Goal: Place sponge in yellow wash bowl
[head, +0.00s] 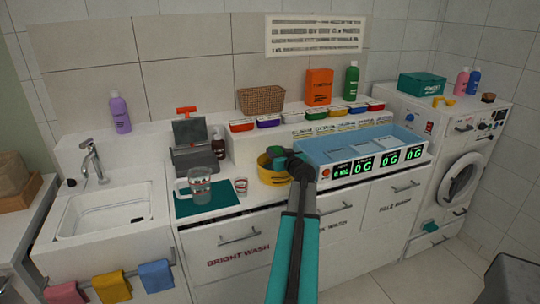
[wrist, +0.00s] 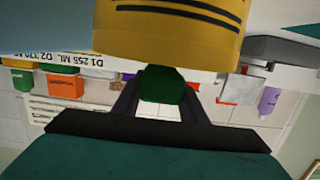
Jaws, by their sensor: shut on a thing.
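The yellow wash bowl (head: 265,174) stands on the white counter, left of the blue tray with the digital readouts. It also fills the top middle of the wrist view (wrist: 170,40). My gripper (head: 283,160) is at the bowl's right side near its rim, and my arm covers part of the bowl. In the wrist view my gripper (wrist: 160,98) is shut on a dark green block, which looks like the sponge (wrist: 162,84). The sponge is right in front of the bowl's wall in that view; I cannot tell whether they touch. The bowl's inside is mostly hidden.
A blue tray (head: 325,152) with green readouts stands close on the right. A glass jug (head: 200,186) on a teal mat (head: 205,208) and a small cup (head: 241,186) stand left. A raised shelf with several coloured boxes and an orange carton (head: 318,87) is behind.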

